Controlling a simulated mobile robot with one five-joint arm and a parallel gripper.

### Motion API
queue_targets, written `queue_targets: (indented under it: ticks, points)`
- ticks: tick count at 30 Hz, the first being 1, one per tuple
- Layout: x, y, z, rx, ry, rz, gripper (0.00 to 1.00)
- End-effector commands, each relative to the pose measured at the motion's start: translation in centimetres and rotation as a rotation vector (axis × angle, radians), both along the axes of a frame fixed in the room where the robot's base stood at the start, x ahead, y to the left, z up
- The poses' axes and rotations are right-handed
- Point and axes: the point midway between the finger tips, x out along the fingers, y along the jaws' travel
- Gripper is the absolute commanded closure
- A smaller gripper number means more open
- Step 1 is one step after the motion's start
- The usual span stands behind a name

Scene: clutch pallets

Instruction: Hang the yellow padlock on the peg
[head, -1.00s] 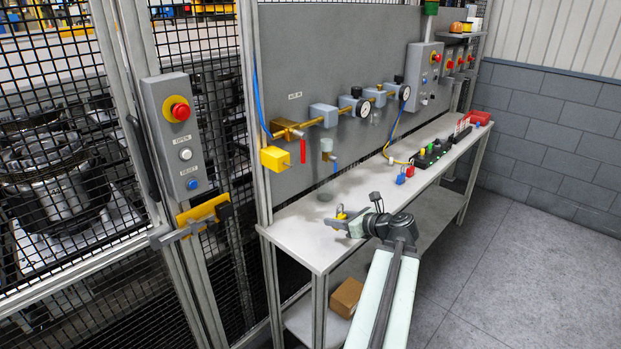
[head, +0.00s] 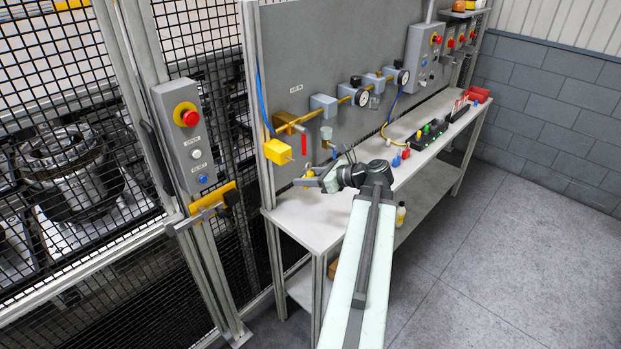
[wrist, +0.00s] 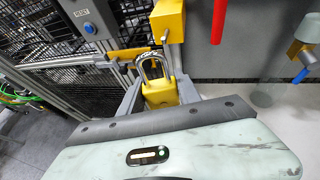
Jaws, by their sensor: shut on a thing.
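The yellow padlock (wrist: 160,93) is between the fingers of my gripper (wrist: 158,97) in the wrist view. Its body is held and its steel shackle points up. In the head view the padlock (head: 309,175) is small, at the tip of my gripper (head: 311,181), above the bench. A yellow block (head: 277,151) on the grey panel has a short peg (head: 291,158) sticking out from its face. In the wrist view the block (wrist: 168,20) and its peg (wrist: 165,38) show just beyond and above the shackle. The shackle appears apart from the peg.
A red lever handle (wrist: 219,20) hangs right of the block. A valve with a blue handle (wrist: 302,75) is farther right. Red and blue padlocks (head: 401,157) sit on the bench (head: 299,228). A fence post with a button box (head: 188,135) stands left.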

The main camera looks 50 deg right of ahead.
Motion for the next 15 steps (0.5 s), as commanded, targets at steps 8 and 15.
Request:
queue_targets:
  ticks: [8, 15]
  points:
    - [2.0, -0.2, -0.2, 0.000, 0.000, 0.000, 1.00]
    - [3.6, -0.4, -0.3, 0.000, 0.000, -0.001, 1.00]
